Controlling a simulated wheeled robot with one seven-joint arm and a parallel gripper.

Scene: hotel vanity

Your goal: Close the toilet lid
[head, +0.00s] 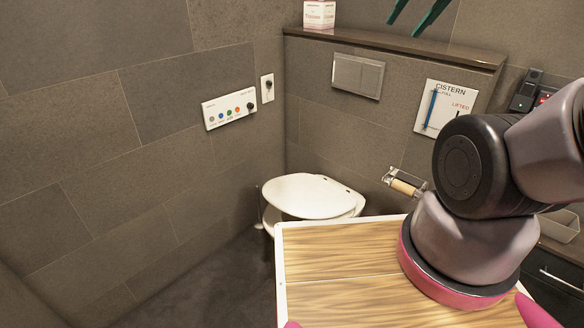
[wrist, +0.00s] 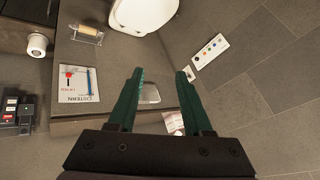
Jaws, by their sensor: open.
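The toilet lid (head: 308,195) is white and lies roughly flat over the toilet in the corner, in the middle of the head view. A white edge shows below it, but I cannot tell whether the lid rests fully on it. In the wrist view the white toilet (wrist: 145,14) is at the top edge, partly cut off. My gripper (wrist: 160,72) is open and empty, with its green fingers apart. In the head view the green fingers of my gripper (head: 403,28) show at the top edge, above the wall ledge, well away from the lid.
A flush plate (head: 358,76) and a cistern sign (head: 446,108) are on the back wall below a ledge (head: 400,48). A pink and white box (head: 319,14) stands on the ledge. A button panel (head: 229,108) is on the left wall. A paper holder (head: 405,185) is right of the toilet.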

